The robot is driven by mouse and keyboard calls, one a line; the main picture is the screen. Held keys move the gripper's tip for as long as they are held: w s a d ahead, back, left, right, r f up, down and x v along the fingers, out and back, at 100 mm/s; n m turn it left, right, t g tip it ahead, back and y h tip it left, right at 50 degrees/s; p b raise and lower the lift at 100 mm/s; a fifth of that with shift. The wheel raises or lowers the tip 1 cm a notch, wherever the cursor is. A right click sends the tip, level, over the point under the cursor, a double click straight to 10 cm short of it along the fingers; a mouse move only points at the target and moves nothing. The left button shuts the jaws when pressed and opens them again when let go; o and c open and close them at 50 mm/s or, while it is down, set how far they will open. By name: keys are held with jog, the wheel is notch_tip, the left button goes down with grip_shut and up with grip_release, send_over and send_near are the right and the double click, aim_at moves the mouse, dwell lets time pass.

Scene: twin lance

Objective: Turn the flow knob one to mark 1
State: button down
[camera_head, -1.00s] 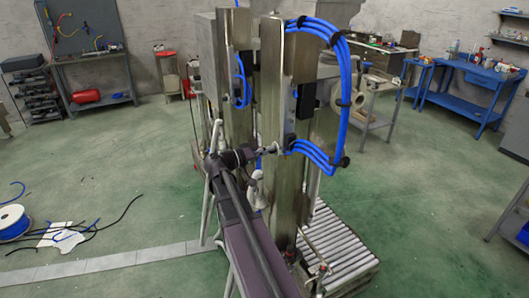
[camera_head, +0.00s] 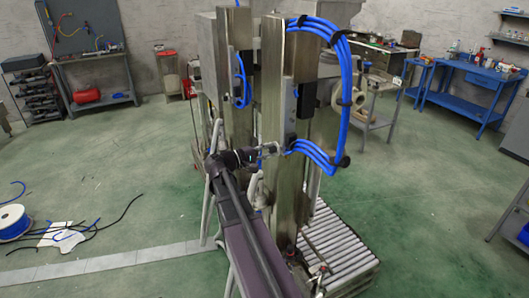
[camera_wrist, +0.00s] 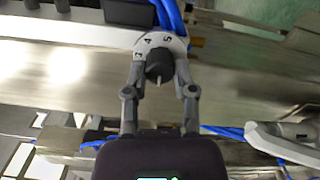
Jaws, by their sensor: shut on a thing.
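The flow knob (camera_wrist: 159,66) is a small black knob with a pale pointer line, seen in the wrist view. It sits on a light round dial (camera_wrist: 158,41) where the marks 3, 4 and 5 show above it. The line points down toward my wrist; the dial's lower part and mark 1 are hidden. My gripper (camera_wrist: 161,69) has one finger on each side of the knob and is shut on it. In the head view my gripper (camera_head: 270,149) reaches the front steel column; the knob is too small to make out there.
Blue hoses (camera_head: 343,100) loop from the steel column (camera_head: 293,85) close to my gripper, and also pass beside the dial in the wrist view (camera_wrist: 171,15). A roller conveyor (camera_head: 338,243) lies at the column's foot.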

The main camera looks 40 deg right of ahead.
jog(key=shift+w+d+r+n, duration=0.1)
jog(key=shift+n, duration=0.5)
jog(key=shift+c, duration=2.2)
grip_release()
jog(key=shift+d, duration=0.1)
jog(key=shift+a, duration=0.2)
